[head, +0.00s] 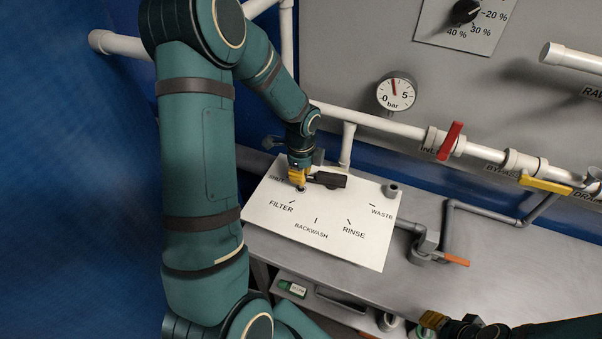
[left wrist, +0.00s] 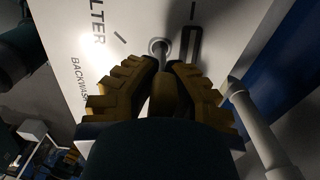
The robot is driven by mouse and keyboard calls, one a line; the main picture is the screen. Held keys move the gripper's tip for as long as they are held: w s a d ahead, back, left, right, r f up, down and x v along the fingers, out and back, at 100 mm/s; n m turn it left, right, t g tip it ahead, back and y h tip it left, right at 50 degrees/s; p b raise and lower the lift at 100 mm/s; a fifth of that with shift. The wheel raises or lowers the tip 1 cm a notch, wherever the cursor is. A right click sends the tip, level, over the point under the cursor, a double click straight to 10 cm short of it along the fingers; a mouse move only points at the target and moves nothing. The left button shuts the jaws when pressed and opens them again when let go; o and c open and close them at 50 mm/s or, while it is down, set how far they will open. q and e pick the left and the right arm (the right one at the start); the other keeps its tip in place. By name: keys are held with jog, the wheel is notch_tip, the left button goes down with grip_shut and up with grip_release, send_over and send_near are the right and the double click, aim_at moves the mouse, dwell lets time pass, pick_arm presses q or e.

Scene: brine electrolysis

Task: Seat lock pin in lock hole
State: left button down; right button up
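My left gripper (head: 298,177) points down at the white panel (head: 345,250), just above the FILTER mark. In the left wrist view its yellow fingers (left wrist: 165,68) stand close on either side of the lock pin (left wrist: 163,92), which has a brownish grip and a grey shank. The shank's tip is at a round, ringed lock hole (left wrist: 158,43) in the panel; how deep it sits I cannot tell. The black selector handle (head: 328,180) lies right beside the gripper. My right gripper (head: 433,320) is at the bottom edge, its opening unclear.
A grey peg-like fitting (head: 391,190) stands at the panel's right corner. White pipes with a red valve handle (head: 451,141) and a yellow one (head: 545,185) run behind. A grey pipe with an orange handle (head: 456,260) lies to the right. The grey bench (head: 490,240) has free room there.

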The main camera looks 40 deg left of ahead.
aim_at(301, 187)
pick_arm(q)
jog(key=shift+f+b, duration=1.1)
jog(key=shift+f, duration=0.75)
dwell(2.3)
jog(key=shift+r+p, duration=0.2)
jog(key=shift+p, duration=0.15)
dwell(1.3)
jog(key=shift+f, duration=0.2)
dwell(0.3)
jog(key=shift+s, duration=0.15)
dwell(0.5)
jog(key=shift+s+d+f, duration=0.1)
jog(key=shift+f, duration=0.1)
dwell(0.3)
jog(key=shift+r+p, duration=0.15)
jog(key=shift+p, duration=0.2)
